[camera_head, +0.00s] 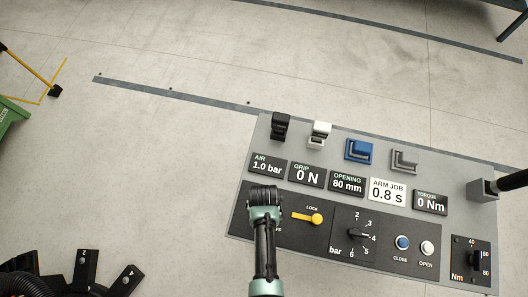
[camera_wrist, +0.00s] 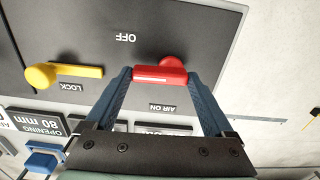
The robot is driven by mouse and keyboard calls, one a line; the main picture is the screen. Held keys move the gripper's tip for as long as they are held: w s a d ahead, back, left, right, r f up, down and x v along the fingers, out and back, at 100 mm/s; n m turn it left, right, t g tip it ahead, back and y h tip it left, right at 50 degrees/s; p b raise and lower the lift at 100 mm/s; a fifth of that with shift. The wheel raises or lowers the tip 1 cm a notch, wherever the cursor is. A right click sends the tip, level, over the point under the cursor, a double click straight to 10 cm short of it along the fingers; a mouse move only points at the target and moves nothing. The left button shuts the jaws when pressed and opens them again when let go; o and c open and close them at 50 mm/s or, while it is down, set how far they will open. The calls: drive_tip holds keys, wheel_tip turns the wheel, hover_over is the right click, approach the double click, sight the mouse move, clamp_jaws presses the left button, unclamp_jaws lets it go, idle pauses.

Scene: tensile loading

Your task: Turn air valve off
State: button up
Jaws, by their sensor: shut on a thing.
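The red air valve handle (camera_wrist: 160,74) shows in the wrist view between the tips of my gripper (camera_wrist: 158,80), on a dark panel. My gripper is shut on it, one blue-grey finger at each end. The handle lies about level across that picture, with its round red hub just above it. An upside-down OFF label (camera_wrist: 125,38) is above and left of the handle, and an AIR ON label (camera_wrist: 157,107) is below it, between the fingers. In the head view my gripper (camera_head: 265,192) is over the panel's left end and hides the valve.
A yellow LOCK lever (camera_head: 308,217) is just right of my gripper in the head view. A bar dial (camera_head: 358,234), CLOSE button (camera_head: 402,242) and OPEN button (camera_head: 427,247) are farther right. Displays, including the AIR 1.0 bar readout (camera_head: 268,165), line the panel's middle.

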drive_tip(key=shift+m, duration=0.3)
drive_tip(key=o, duration=1.1)
wheel_tip(320, 180, up, 13)
idle(0.6)
